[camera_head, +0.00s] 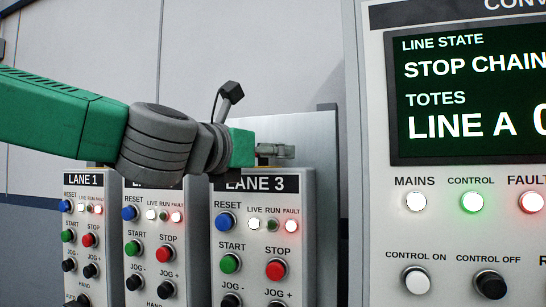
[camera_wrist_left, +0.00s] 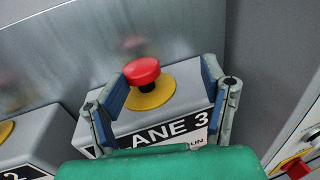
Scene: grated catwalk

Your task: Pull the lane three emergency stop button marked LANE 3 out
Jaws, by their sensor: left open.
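The LANE 3 emergency stop is a red mushroom button (camera_wrist_left: 142,70) on a yellow round base (camera_wrist_left: 155,96), on top of the LANE 3 box (camera_head: 262,240). In the left wrist view it stands between the fingers of my left gripper (camera_wrist_left: 164,80), closer to the left-hand finger. The gripper is open, and I cannot tell whether a finger touches the button. In the head view my left gripper (camera_head: 275,151) is above the LANE 3 box and the button cannot be made out. My right gripper is out of view.
The LANE 1 box (camera_head: 84,230) and a middle box (camera_head: 153,240) stand to the left. A large console (camera_head: 450,230) with a screen stands close on the right. A metal plate (camera_head: 310,140) rises behind the LANE 3 box. The LANE 3 fault lamp (camera_head: 291,226) glows red.

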